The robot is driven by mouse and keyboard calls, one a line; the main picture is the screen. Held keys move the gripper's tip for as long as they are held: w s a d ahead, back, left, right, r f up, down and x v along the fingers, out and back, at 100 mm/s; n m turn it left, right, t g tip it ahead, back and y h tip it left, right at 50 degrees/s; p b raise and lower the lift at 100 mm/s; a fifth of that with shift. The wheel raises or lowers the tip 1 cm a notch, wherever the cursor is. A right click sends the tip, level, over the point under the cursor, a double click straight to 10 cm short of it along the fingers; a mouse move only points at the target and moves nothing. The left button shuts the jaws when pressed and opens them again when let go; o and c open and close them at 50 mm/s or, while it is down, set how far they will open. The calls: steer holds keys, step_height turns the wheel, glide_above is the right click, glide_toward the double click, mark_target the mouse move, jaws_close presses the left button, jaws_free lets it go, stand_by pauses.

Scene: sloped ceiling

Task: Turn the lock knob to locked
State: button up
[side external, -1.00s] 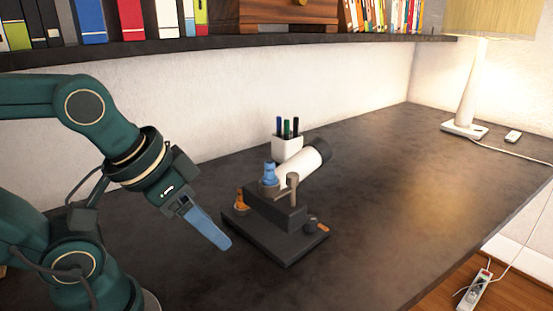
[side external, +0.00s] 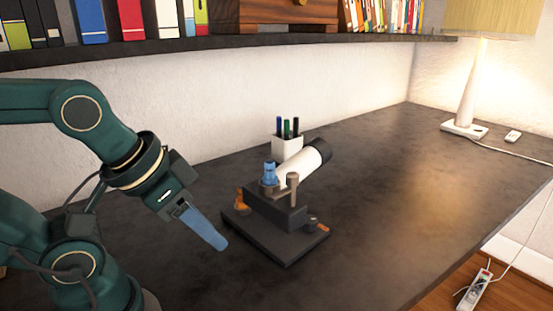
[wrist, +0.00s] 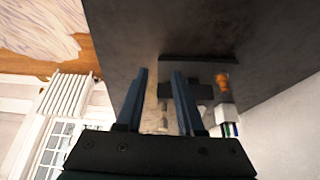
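A telescope-like device stands on a black stepped base (side external: 275,243), its white tube (side external: 298,168) tilted up to the right. Its knobs are a blue one (side external: 269,173) on top, an orange one (side external: 240,200) at the left, and a small dark one (side external: 311,222) at the front right beside an orange mark (side external: 323,228). A tan-topped post (side external: 292,184) stands beside the tube. I cannot tell which is the lock knob, or its setting. My gripper (side external: 221,245) is left of the base, apart from it. In the wrist view its blue fingers (wrist: 160,72) are apart and empty; the orange knob (wrist: 222,81) shows to their right.
A white cup (side external: 287,147) with several pens stands behind the device. A shelf (side external: 230,41) with books runs along the wall. A lamp (side external: 466,100) and a small white object (side external: 513,136) are at the far right. The desk right of the device is clear.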

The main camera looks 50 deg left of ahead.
mark_target(285, 194)
steer(key=shift+s+f, duration=0.15)
steer(key=shift+s, duration=0.15)
jaws_close()
steer(key=w+a+r+n+g+y, duration=0.1)
steer(key=w+r+n+y, duration=0.15)
steer(key=r, duration=0.35)
steer(key=w+a+r+n+g+y, duration=0.1)
steer(key=w+r+y, duration=0.1)
steer(key=w+r, duration=0.25)
steer(key=w+d+f+m+y, duration=0.15)
steer(key=w+d, duration=0.35)
steer(key=d, duration=0.7)
steer(key=w+a+f, duration=0.3)
steer(key=a+f, duration=0.5)
steer(key=a, duration=0.1)
steer(key=shift+t, duration=0.3)
